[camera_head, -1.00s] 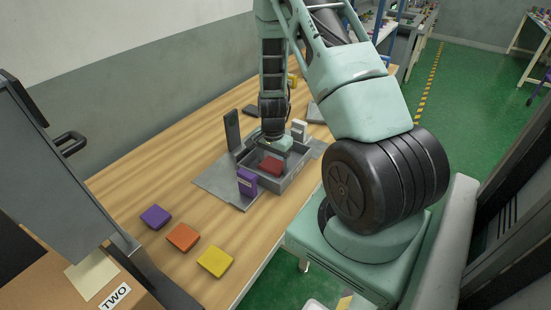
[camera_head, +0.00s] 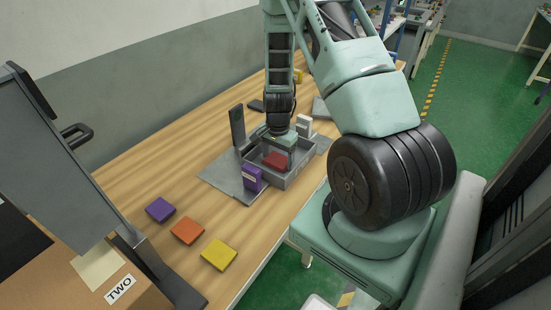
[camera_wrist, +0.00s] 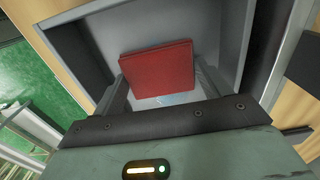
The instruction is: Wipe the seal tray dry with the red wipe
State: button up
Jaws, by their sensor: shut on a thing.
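The red wipe (camera_head: 276,160) is a flat red block inside the grey seal tray (camera_head: 290,181). In the wrist view the red wipe (camera_wrist: 157,68) sits between the two fingers of my gripper (camera_wrist: 160,88), which is shut on it. The tray's walls (camera_wrist: 72,50) rise around it in that view. A pale bluish wet-looking patch (camera_wrist: 178,98) shows on the tray floor beside the wipe. In the head view my gripper (camera_head: 279,152) points down into the tray. Whether the wipe touches the floor is hard to tell.
A purple block (camera_head: 252,178) and a white block (camera_head: 304,125) stand by the tray, with a dark upright post (camera_head: 237,126) behind. Purple (camera_head: 160,209), orange (camera_head: 187,230) and yellow (camera_head: 219,254) pads lie on the wooden table. A grey panel (camera_head: 60,150) stands at left.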

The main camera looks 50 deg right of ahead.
jog(key=shift+w+d, duration=0.2)
jog(key=shift+d, duration=2.45)
jog(key=shift+a, duration=0.1)
jog(key=shift+s+a, duration=0.1)
jog(key=shift+a, duration=1.65)
notch_tip(320, 180, up, 12)
jog(key=p, duration=0.9)
jog(key=shift+s, duration=0.1)
